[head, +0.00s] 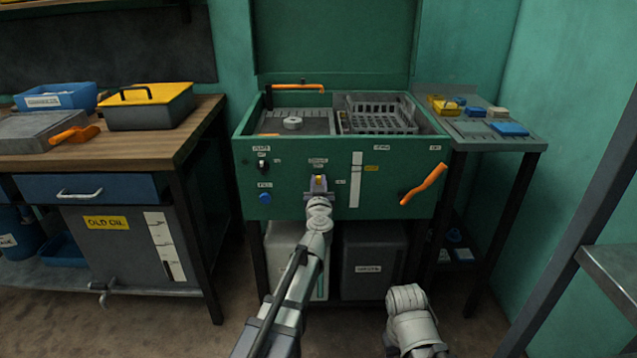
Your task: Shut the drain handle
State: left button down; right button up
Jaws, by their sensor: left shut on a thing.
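The green wash tank (300,195) stands in the middle, its lid raised. On its front panel is a small yellow handle (320,179), seemingly the drain handle, under a small label that I cannot read clearly. My left gripper (319,184) is at the panel, shut on this handle. Its jaws cover most of the handle, so its exact angle is hard to tell. My right arm shows at the bottom right, low in front of the tank; its gripper is not visible.
An orange crank (424,184) sticks out from the panel on the right. A blue button (265,198) and a black switch (263,164) are on the left. A wooden bench (190,125) stands left, a side table (480,140) right. Grey containers stand under the tank.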

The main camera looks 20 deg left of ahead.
pick_arm(q)
jog(key=n, duration=0.4)
jog(key=a+f+n+b, duration=0.1)
jog(key=n, duration=0.4)
jog(key=a+n+b, duration=0.1)
jog(key=n, duration=0.3)
jog(key=shift+s+a+f+n, duration=0.25)
jog(key=shift+s+f+n, duration=0.05)
jog(key=shift+s+f, duration=0.1)
jog(key=shift+a+f+n+b, duration=0.1)
jog(key=shift+f+n+b, duration=0.15)
jog(key=shift+n, duration=0.8)
jog(key=shift+f+n+b, duration=0.15)
jog(key=shift+f+n, duration=0.05)
jog(key=shift+n, duration=0.85)
jog(key=c, duration=0.8)
grip_release()
jog(key=shift+s, duration=0.1)
